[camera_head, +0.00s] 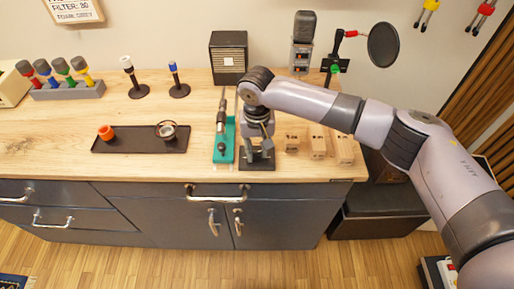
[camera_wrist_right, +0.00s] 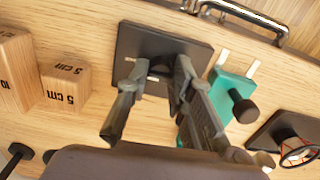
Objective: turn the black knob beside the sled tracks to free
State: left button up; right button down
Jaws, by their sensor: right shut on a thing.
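A black square plate (camera_head: 257,164) lies near the front edge of the wooden bench, just right of the teal sled track (camera_head: 230,140). My right gripper (camera_head: 257,152) points down over this plate. In the right wrist view the plate (camera_wrist_right: 190,46) shows pale marks, and the right gripper's fingers (camera_wrist_right: 157,75) stand over it, shut on the black knob. The knob is mostly hidden by the fingers, so its turned position cannot be read. The teal track also shows in the right wrist view (camera_wrist_right: 228,82), beside the plate, with a dark round part on it. My left gripper is not in view.
Wooden blocks (camera_head: 318,148), one marked 5 cm (camera_wrist_right: 68,86), stand right of the plate. A dark tray (camera_head: 140,140) with an orange item lies left. Drawer handles (camera_head: 217,190) jut out in front.

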jog(key=n+p, duration=0.2)
jog(key=n, duration=0.1)
jog(key=shift+r+n+p, duration=0.2)
jog(key=shift+n+p, duration=0.1)
jog(key=shift+p, duration=0.05)
jog(key=n+p, duration=0.1)
jog(key=n, duration=0.2)
jog(key=shift+n+p, duration=0.35)
jog(key=shift+n, duration=0.05)
jog(key=n+p, duration=0.1)
jog(key=n, duration=0.3)
jog(key=shift+f, duration=0.1)
jog(key=n+p, duration=0.1)
jog(key=n, duration=0.8)
jog(key=shift+n, duration=0.3)
jog(key=n, duration=0.4)
jog(key=n+b, duration=0.1)
jog(key=n, duration=0.4)
jog(key=shift+n, duration=0.4)
jog(key=shift+n+b, duration=0.55)
jog(key=shift+n, duration=1.75)
